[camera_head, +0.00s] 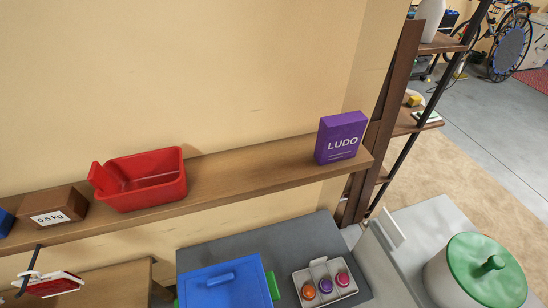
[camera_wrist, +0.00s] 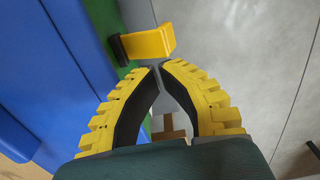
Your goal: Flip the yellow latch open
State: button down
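The yellow latch (camera_wrist: 148,45) shows at the top centre of the wrist view, with a dark block at its left end. It lies beside a green strip (camera_wrist: 103,15) along the side of a blue box (camera_wrist: 55,75). My gripper (camera_wrist: 160,66), with yellow ridged fingers and black inner pads, has its tips together just below the latch. No object is held between the fingers. Whether the tips touch the latch I cannot tell. In the head view the blue lidded box (camera_head: 222,288) has green side parts (camera_head: 272,285); neither the yellow latch nor my gripper shows there.
The box stands on a dark grey surface (camera_head: 300,238) next to a tray of coloured round items (camera_head: 326,281). Above is a wooden shelf (camera_head: 240,178) with a red bin (camera_head: 142,180) and a purple LUDO box (camera_head: 341,138). A white pot with green lid (camera_head: 475,272) stands right.

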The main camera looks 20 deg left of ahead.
jog(key=shift+r+p, duration=2.15)
jog(key=shift+r, duration=0.15)
